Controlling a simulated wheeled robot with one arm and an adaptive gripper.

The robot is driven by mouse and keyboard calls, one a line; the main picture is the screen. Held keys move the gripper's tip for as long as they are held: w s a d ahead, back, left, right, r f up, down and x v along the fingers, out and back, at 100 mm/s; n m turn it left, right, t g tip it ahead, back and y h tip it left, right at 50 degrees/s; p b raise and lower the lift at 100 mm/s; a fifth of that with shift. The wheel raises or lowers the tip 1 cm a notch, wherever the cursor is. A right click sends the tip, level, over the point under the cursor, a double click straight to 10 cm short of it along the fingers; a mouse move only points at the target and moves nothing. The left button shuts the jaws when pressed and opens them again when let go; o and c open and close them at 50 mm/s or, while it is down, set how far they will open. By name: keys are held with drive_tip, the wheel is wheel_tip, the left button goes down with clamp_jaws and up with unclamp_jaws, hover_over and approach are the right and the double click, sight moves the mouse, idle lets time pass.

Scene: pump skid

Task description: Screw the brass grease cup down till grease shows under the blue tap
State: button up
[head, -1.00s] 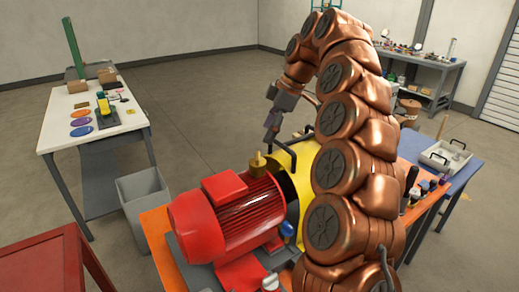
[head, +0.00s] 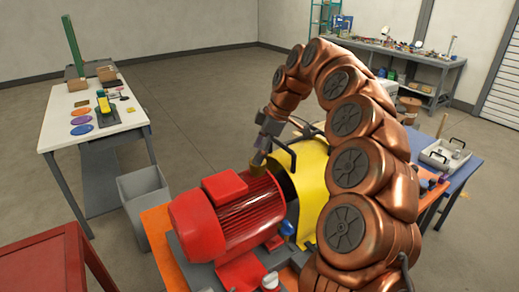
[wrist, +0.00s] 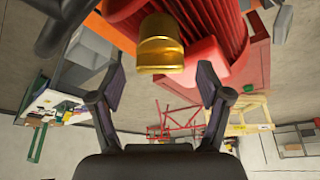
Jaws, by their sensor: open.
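The brass grease cup (head: 257,165) stands at the back end of the red motor, beside the yellow guard. In the wrist view the brass cup (wrist: 160,45) is large, just beyond and between the fingertips. My gripper (wrist: 160,85) is open and empty, with a finger on either side of the cup's line. In the head view my gripper (head: 262,150) is right at the cup and partly covers it. A blue tap (head: 286,229) sits low beside the yellow guard. The spot under the tap is too small to show grease.
The red motor (head: 240,205) and the yellow guard (head: 312,175) crowd the cup. A grey bin (head: 145,195) and white table (head: 85,135) stand left, with open floor behind.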

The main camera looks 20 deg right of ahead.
idle(0.3)
drive_tip(key=shift+f, duration=0.1)
drive_tip(key=c, duration=1.2)
